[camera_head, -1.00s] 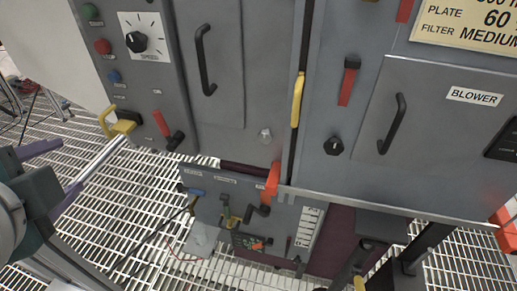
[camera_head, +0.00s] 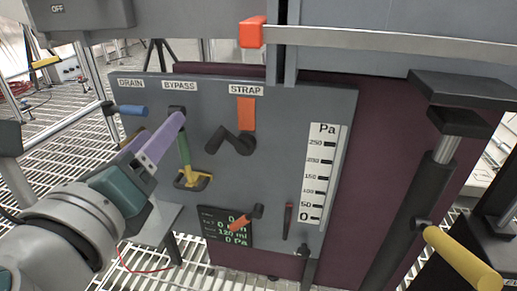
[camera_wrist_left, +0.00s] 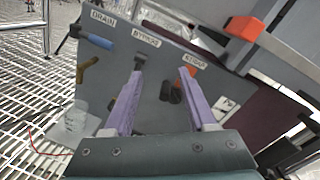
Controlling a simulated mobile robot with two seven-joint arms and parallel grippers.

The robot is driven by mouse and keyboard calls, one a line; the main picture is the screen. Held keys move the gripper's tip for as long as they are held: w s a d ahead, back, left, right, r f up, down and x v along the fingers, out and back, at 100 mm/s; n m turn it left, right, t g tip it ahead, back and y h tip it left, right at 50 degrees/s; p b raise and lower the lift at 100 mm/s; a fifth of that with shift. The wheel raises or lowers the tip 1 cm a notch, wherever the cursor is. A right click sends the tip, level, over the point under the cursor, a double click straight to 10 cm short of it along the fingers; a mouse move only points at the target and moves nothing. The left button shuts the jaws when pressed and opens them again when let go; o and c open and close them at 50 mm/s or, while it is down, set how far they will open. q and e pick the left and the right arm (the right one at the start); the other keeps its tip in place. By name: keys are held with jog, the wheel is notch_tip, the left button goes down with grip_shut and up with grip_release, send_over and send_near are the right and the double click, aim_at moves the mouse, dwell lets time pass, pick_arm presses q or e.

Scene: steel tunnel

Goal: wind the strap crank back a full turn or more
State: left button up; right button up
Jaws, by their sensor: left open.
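The strap crank (camera_head: 235,142) is a black crank with a bent arm on the grey panel (camera_head: 280,115), below the STRAP label (camera_head: 246,90). An orange strap (camera_head: 246,113) runs down to it. Its arm points to the left. My left gripper (camera_head: 165,133), with purple fingers, is open and empty, left of the crank and in front of the BYPASS area. In the left wrist view my left gripper (camera_wrist_left: 162,75) has its fingers spread, with the dark crank (camera_wrist_left: 172,92) showing between them, apart from both. My right gripper does not show.
An orange-tipped bar (camera_head: 253,32) juts above the panel. A black column with a yellow handle (camera_head: 462,260) stands right.

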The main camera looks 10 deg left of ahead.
aim_at(216, 142)
pick_arm(q)
jog(key=d+f+m+b, duration=0.1)
jog(key=f, duration=0.1)
jog(key=w+d+f+m+h+b, duration=0.1)
jog(key=f+b, duration=0.1)
jog(key=f, duration=0.1)
jog(key=w+d+f+m+h+b, duration=0.1)
jog(key=f+m, duration=0.1)
jog(key=shift+d+f, duration=0.1)
jog(key=shift+f, duration=0.15)
jog(key=w+b, duration=0.1)
jog(key=w, duration=0.8)
jog(key=shift+w+d+r+b, duration=0.1)
jog(key=shift+w+d+b, duration=0.1)
jog(key=shift+b, duration=0.2)
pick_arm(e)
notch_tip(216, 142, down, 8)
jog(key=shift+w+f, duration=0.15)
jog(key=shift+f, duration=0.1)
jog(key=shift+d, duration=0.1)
pick_arm(q)
grip_shut()
